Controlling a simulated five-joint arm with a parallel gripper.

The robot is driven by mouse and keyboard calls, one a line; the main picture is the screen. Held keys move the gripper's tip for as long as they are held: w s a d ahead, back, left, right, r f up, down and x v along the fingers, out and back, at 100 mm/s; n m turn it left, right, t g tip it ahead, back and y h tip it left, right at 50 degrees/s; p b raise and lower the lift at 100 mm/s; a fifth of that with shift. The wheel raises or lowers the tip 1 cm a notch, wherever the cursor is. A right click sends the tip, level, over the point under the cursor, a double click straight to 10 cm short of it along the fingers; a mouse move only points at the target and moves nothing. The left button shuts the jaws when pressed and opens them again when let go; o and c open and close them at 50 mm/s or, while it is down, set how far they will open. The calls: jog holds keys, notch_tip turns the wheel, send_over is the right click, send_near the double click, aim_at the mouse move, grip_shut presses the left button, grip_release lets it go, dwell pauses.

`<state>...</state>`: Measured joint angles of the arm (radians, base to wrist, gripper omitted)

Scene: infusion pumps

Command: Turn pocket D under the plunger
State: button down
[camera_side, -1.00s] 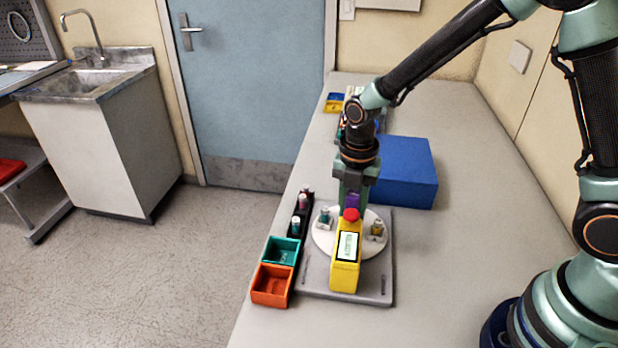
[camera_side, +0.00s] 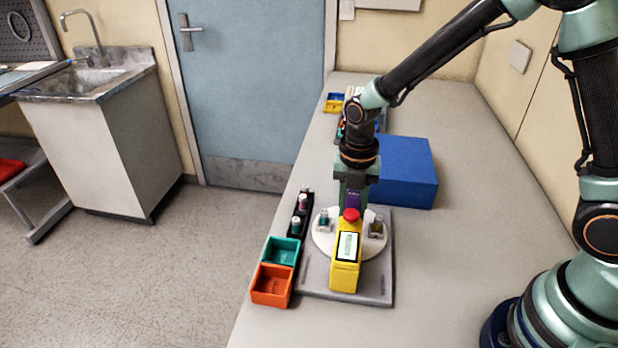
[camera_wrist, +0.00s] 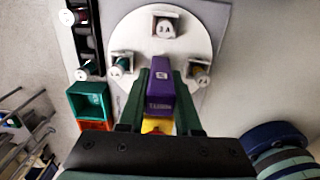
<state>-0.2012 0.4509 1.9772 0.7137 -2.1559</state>
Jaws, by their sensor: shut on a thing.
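A round white turntable (camera_side: 322,241) lies flat on a grey base plate (camera_side: 318,279); it also fills the top of the wrist view (camera_wrist: 140,45). Several pockets with small vials sit around its rim, such as a teal vial (camera_wrist: 122,64) and an amber one (camera_wrist: 198,70). A vial marked A (camera_wrist: 166,28) is at the far rim. My gripper (camera_wrist: 160,103) is shut on a purple block (camera_wrist: 161,87), over the near part of the turntable. A yellow unit (camera_side: 345,277) with a screen and a red top (camera_side: 351,214) stands in front. Pocket D and the plunger cannot be made out.
A black rack (camera_side: 301,211) with several vials runs along the left. Teal (camera_side: 282,250) and orange (camera_side: 272,285) bins stand at the front left. A blue box (camera_side: 405,172) is behind my gripper to the right. The bench on the right is clear.

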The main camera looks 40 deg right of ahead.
jog(key=c, duration=0.9)
grip_release()
notch_tip(320, 180, up, 12)
jog(key=shift+r, duration=0.1)
jog(key=shift+s+d+r+m, duration=0.2)
jog(key=shift+r+m, duration=0.1)
jog(key=shift+m, duration=0.2)
jog(key=s+d+r+m+t, duration=0.2)
jog(key=s+m, duration=0.1)
jog(key=m, duration=0.5)
jog(key=s+d+r+m+t, duration=0.1)
jog(key=s+d+r+m, duration=0.1)
jog(key=m, duration=0.7)
jog(key=s+d+r+m+t, duration=0.2)
jog(key=s+d+m, duration=0.1)
jog(key=m, duration=0.6)
jog(key=shift+s+d+r+t, duration=0.2)
jog(key=shift+s+t, duration=0.1)
jog(key=shift+s, duration=0.35)
